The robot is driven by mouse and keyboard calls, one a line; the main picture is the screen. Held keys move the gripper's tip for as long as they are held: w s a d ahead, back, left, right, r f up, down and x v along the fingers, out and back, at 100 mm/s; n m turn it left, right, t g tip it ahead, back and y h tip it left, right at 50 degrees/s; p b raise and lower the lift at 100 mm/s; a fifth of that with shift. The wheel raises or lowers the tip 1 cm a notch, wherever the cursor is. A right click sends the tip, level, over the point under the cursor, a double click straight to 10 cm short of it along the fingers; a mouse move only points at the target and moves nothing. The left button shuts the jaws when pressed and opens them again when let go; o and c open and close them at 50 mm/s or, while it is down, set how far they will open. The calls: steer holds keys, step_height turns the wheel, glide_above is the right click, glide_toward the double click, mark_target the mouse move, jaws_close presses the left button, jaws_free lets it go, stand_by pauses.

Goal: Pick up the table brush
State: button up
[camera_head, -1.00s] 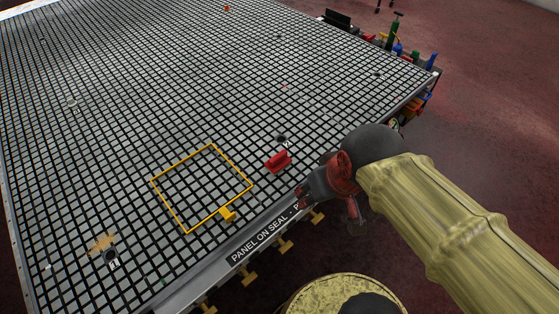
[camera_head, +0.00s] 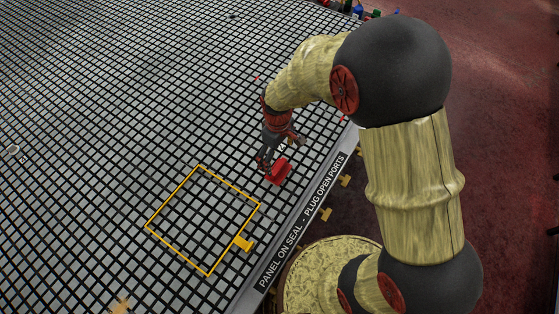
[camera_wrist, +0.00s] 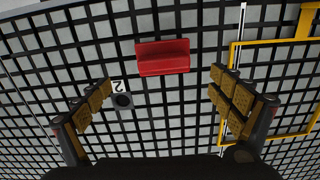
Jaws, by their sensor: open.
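The table brush appears to be the red block-like thing (camera_head: 279,172) with a raised ridge, lying on the grid table near its front edge; its underside is hidden. In the wrist view the red brush (camera_wrist: 162,57) lies crosswise, ahead of the fingertips and between their two lines. My gripper (camera_head: 279,154) is over the table, close beside the brush on its far side in the head view. In the wrist view my gripper (camera_wrist: 160,90) has its padded fingers wide apart, with nothing between them. I cannot tell its exact height above the table.
A yellow square frame (camera_head: 172,198) with a yellow tab (camera_head: 243,243) lies left of the brush. A dark round port (camera_wrist: 122,101) with a number label is near the left finger. The labelled table edge (camera_head: 302,222) runs along the right. Tools stand at the far corner.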

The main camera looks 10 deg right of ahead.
mark_target(279, 166)
steer(key=shift+s+a+n, duration=0.1)
steer(key=shift+s+n, duration=0.2)
steer(key=shift+s, duration=0.15)
steer(key=shift+w+f, duration=0.2)
steer(key=shift+f, duration=0.9)
steer(key=shift+s+f, duration=0.15)
steer(key=shift+f, duration=0.3)
step_height(279, 166, down, 5)
steer(key=shift+r+b, duration=0.2)
steer(key=shift+b, duration=0.4)
steer(key=shift+c, duration=0.7)
steer(key=c, duration=1.1)
steer(key=shift+c, duration=0.5)
